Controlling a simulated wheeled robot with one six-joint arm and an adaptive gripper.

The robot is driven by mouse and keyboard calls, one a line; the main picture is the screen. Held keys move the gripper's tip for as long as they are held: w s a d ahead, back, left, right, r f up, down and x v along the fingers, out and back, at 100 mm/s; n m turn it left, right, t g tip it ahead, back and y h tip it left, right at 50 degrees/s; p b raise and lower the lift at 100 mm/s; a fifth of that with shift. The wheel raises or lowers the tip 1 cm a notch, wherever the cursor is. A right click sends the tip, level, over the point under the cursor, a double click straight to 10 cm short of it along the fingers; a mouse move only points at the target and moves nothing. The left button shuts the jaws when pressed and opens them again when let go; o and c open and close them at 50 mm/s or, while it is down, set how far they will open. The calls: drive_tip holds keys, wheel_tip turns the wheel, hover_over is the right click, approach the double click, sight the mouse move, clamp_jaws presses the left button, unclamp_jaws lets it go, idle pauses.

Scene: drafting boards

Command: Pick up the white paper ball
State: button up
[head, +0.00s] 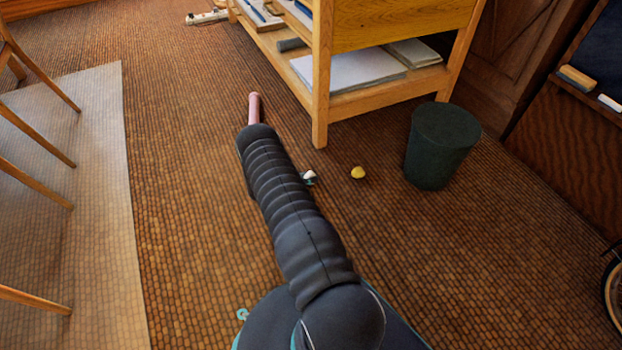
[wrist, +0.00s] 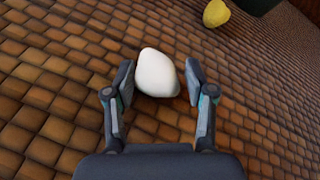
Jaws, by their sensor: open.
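The white paper ball (wrist: 157,72) lies on the brown tiled floor in the wrist view. My gripper (wrist: 158,88) is open, with one finger at the left and one at the right of the ball. The ball sits between and slightly beyond the fingertips; I cannot tell whether either finger touches it. In the head view a small part of the white ball (head: 309,174) shows beside my dark arm, which hides the rest of it and most of my gripper.
A yellow ball (head: 358,172) lies to the right, also in the wrist view (wrist: 215,13). A dark bin (head: 432,155) stands farther right. A wooden shelf unit (head: 320,95) is behind. A pink cylinder (head: 254,108) shows beyond my arm. Chairs (head: 35,130) stand at left on a pale mat (head: 105,200).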

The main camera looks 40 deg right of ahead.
drive_tip(key=shift+d, duration=0.15)
drive_tip(key=shift+c, duration=0.3)
drive_tip(key=c, duration=0.3)
drive_tip(key=shift+r, duration=0.1)
